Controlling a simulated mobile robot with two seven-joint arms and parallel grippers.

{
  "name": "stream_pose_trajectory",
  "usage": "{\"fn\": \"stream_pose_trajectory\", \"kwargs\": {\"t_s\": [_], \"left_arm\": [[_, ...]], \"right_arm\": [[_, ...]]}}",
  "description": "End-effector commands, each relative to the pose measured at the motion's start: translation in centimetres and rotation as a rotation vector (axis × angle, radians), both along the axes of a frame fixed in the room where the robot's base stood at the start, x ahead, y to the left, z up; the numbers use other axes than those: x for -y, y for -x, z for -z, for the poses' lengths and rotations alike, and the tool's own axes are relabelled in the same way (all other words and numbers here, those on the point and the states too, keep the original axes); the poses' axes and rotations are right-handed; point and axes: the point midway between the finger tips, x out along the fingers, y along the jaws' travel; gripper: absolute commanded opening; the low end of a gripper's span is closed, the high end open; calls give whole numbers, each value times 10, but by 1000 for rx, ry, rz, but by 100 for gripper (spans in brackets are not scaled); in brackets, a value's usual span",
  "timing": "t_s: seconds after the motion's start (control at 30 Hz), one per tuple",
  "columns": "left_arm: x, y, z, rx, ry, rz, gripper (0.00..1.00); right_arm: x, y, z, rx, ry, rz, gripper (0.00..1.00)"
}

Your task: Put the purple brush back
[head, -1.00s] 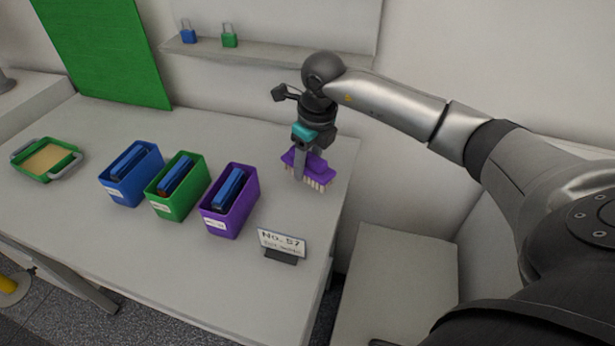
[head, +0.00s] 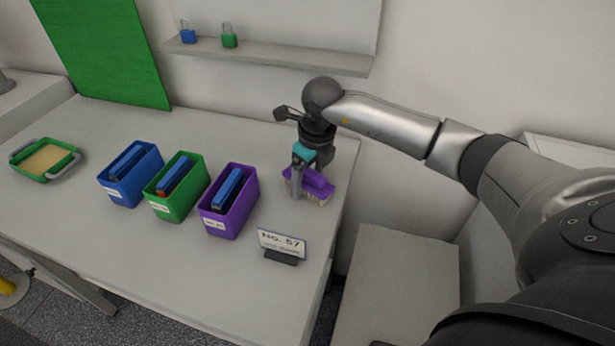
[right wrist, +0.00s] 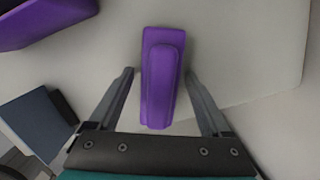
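The purple brush (head: 318,184), with pale bristles pointing down, is at the right end of the table, right of the purple bin (head: 242,212). It appears to stand on the table top. My right gripper (head: 296,191) is over it, pointing down. In the right wrist view, the brush (right wrist: 161,80) lies between the two open fingers (right wrist: 160,74), with a gap on each side. My left gripper is not in view.
A blue bin (head: 117,192) and a green bin (head: 162,205) stand left of the purple bin, each holding a blue item. A sign (head: 282,243) stands near the front right edge. A green tray (head: 17,158) is at far left. A shelf (head: 270,58) holds two padlocks.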

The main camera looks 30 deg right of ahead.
Motion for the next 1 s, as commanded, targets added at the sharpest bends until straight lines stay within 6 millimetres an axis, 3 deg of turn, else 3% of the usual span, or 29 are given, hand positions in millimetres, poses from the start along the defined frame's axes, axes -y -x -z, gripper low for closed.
{"fn": "stream_pose_trajectory", "kwargs": {"t_s": [0.33, 0.7, 1.0], "left_arm": [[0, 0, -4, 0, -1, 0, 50], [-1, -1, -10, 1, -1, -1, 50], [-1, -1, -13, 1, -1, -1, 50]], "right_arm": [[1, 0, -9, 3, 0, -1, 82], [5, 10, -85, 6, 1, 0, 82], [6, 17, -120, 1, 1, 0, 82]]}}
